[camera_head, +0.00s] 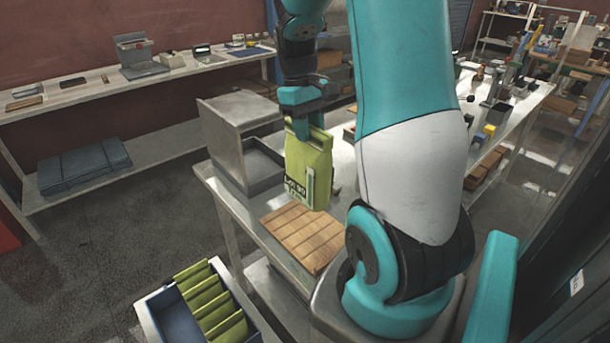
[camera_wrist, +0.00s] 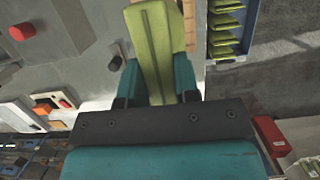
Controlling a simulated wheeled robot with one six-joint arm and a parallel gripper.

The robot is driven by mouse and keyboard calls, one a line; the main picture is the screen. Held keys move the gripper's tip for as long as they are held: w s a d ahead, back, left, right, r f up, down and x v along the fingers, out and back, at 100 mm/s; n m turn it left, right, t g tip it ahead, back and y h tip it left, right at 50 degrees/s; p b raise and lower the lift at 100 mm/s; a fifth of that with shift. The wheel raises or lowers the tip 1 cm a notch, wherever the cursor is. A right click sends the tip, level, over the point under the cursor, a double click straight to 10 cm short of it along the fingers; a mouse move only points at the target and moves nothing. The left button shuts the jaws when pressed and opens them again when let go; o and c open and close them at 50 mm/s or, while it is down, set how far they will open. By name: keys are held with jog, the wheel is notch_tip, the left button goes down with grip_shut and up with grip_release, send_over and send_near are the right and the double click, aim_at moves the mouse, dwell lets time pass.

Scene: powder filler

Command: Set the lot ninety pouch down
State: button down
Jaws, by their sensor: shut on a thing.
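The lot ninety pouch (camera_head: 308,165) is yellow-green with a dark label reading LOT 90. It hangs upright from my gripper (camera_head: 306,108), which is shut on its top edge. In the head view the pouch appears above the metal table, between the grey metal housing and the wooden slatted board (camera_head: 303,237). Its lower end seems clear of the board, though the exact gap cannot be told. The wrist view shows the pouch (camera_wrist: 157,45) between my two teal fingers, stretching away from them. My arm hides part of the table behind.
A grey metal housing with an open tray (camera_head: 262,165) stands left of the pouch. A blue bin (camera_head: 170,310) with several green pouches is at the lower front. A wall bench (camera_head: 120,85) carries instruments. A cluttered bench (camera_head: 515,95) stands at right. Floor at left is clear.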

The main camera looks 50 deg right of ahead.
aim_at(309, 172)
notch_tip(309, 172, down, 11)
jog(key=shift+f+p, duration=0.1)
jog(key=shift+p, duration=0.8)
jog(key=shift+f, duration=0.15)
jog(key=c, duration=0.8)
grip_release()
jog(key=shift+c, duration=0.2)
